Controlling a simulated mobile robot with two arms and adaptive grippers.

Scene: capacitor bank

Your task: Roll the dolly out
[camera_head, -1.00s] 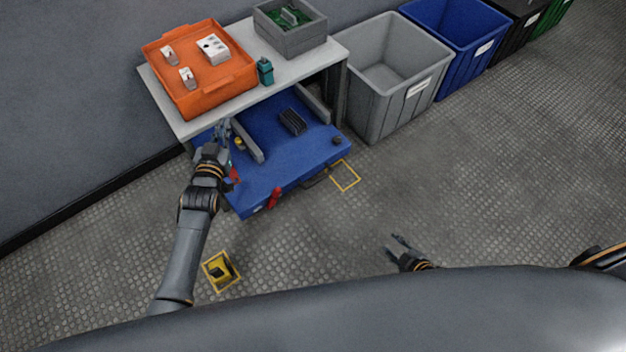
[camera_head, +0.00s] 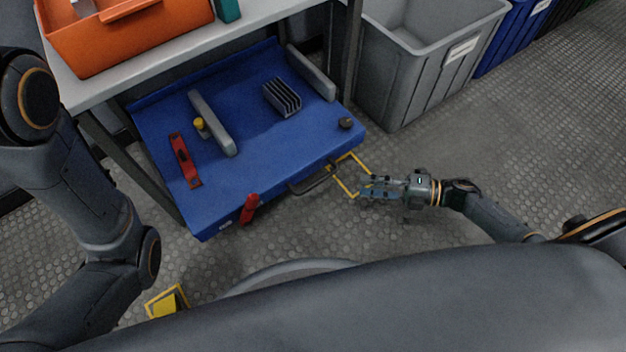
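The blue dolly (camera_head: 255,150) stands low under the grey-white table, its front edge sticking out toward me. A dark handle (camera_head: 315,182) is on its front edge, with a red lever (camera_head: 250,208) to the left of it.
The table (camera_head: 200,50) has a dark leg at each side of the dolly and carries an orange tray (camera_head: 130,38). A grey bin (camera_head: 425,60) and a blue bin (camera_head: 515,40) stand at the right. A yellow square outline (camera_head: 345,190) marks the floor. The floor at right is clear.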

